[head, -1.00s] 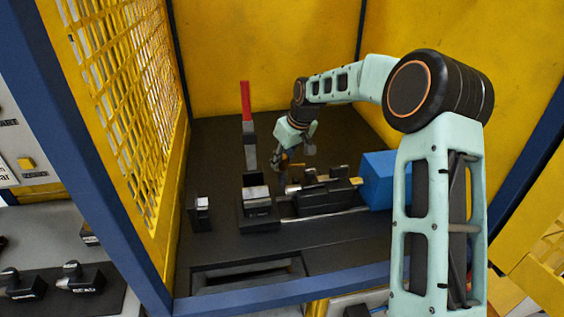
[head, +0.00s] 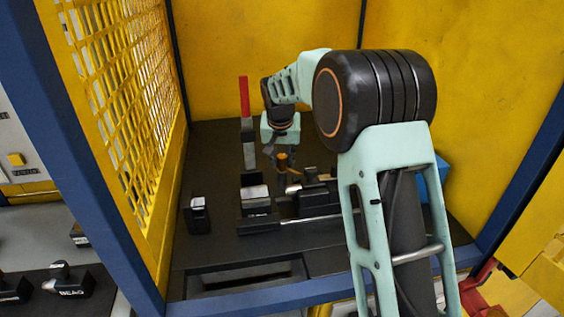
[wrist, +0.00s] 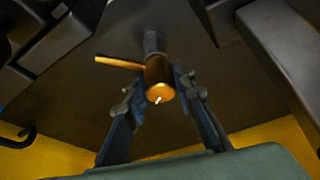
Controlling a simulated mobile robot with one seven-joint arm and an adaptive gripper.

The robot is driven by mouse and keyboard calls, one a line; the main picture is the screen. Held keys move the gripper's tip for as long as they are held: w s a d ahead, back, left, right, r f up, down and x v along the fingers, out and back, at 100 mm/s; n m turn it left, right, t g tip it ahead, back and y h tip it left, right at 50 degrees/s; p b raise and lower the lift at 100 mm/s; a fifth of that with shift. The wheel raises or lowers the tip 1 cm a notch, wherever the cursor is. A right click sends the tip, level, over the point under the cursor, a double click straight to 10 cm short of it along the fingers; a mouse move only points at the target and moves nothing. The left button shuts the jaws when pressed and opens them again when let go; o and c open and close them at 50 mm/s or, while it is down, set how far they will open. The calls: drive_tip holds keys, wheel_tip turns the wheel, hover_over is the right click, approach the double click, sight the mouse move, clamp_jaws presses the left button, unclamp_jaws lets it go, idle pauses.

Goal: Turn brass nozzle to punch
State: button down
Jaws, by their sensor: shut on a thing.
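The brass nozzle (wrist: 159,80) is in the middle of the wrist view, a short cylinder with a thin brass lever (wrist: 118,62) pointing left. It sits at the end of a dark grey shaft (wrist: 153,42). My gripper (wrist: 160,85) has a finger on each side of the nozzle and is shut on it. In the head view the nozzle (head: 282,160) is a small orange-brown spot at my gripper (head: 283,168), above the bench machine. My fingertips hide part of it there.
A grey post with a red handle (head: 244,97) stands upright left of my gripper. A black clamp block (head: 255,205) and a small black block (head: 197,215) are in front. A blue block (head: 440,178) is partly behind my arm. Yellow mesh (head: 120,110) bounds the left.

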drive_tip(key=shift+m, duration=0.4)
drive_tip(key=c, duration=1.6)
unclamp_jaws()
drive_tip(key=shift+r, duration=0.15)
drive_tip(key=v, duration=1.1)
drive_tip(key=shift+s+a+r, duration=0.15)
drive_tip(key=shift+a+r, duration=0.05)
drive_tip(key=shift+r, duration=0.2)
drive_tip(key=shift+c, duration=0.7)
